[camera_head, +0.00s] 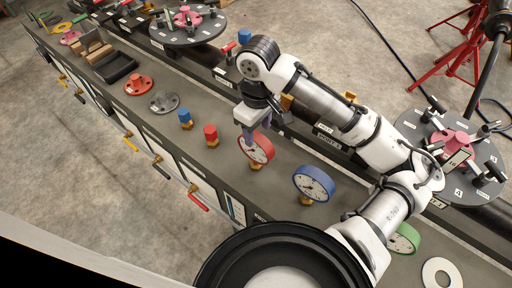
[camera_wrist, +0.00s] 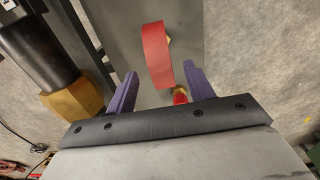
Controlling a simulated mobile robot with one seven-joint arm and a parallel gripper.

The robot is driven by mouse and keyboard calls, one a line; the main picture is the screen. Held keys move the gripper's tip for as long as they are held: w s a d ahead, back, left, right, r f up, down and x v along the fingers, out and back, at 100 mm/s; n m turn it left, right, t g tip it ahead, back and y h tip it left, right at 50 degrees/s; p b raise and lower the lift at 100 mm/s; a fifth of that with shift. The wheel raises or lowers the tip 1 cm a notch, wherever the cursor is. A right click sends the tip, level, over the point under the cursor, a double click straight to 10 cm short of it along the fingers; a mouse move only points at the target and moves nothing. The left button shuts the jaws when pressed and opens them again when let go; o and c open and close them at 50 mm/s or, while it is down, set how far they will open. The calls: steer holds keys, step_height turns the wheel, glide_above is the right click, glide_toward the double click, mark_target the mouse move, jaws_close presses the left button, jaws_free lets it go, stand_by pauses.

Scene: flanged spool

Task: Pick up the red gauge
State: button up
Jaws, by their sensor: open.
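The red gauge (camera_head: 262,148) has a round white dial in a red rim and stands upright on a brass fitting on the grey bench, near the middle of the head view. In the wrist view its red rim (camera_wrist: 156,50) is seen edge-on. My gripper (camera_head: 248,134) is open, its purple fingers pointing down right at the gauge. In the wrist view the lower end of the rim shows between the two fingertips of my gripper (camera_wrist: 161,74). I cannot tell whether either finger touches it. Part of the gauge is hidden by the gripper in the head view.
A blue gauge (camera_head: 314,184) stands close to the right, a green gauge (camera_head: 404,239) beyond it. A red-capped fitting (camera_head: 211,134) and a blue-capped fitting (camera_head: 185,118) stand left. Round dark plates (camera_head: 187,36) with pink flanged parts stand behind. A black tray (camera_head: 116,67) is far left.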

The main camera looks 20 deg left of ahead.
steer(key=shift+a+f+p, duration=0.2)
steer(key=shift+f+p, duration=0.35)
steer(key=shift+f, duration=2.15)
jaws_close()
